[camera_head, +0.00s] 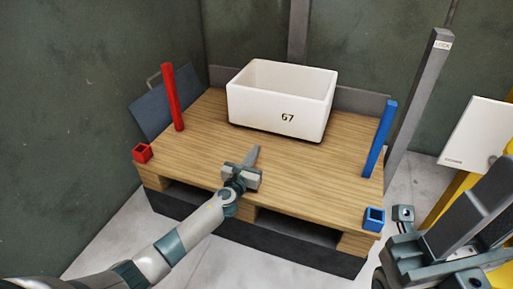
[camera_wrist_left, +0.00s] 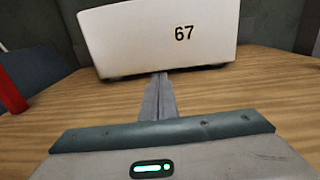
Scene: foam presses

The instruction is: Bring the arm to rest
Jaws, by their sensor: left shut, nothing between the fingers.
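My left arm comes in from the lower left of the head view. Its gripper (camera_head: 254,153) is shut and empty above the front middle of the wooden table (camera_head: 205,135). The shut fingers (camera_wrist_left: 158,98) point toward a white bin marked 67 (camera_head: 281,98). In the left wrist view the bin (camera_wrist_left: 150,40) stands beyond the fingertips, with bare wood between.
A red post (camera_head: 172,97) and red square socket (camera_head: 142,153) are at the left. A blue post (camera_head: 380,139) and blue square socket (camera_head: 374,218) are at the right. A grey LOCK post (camera_head: 418,105) stands beyond the right edge. Wood around the gripper is bare.

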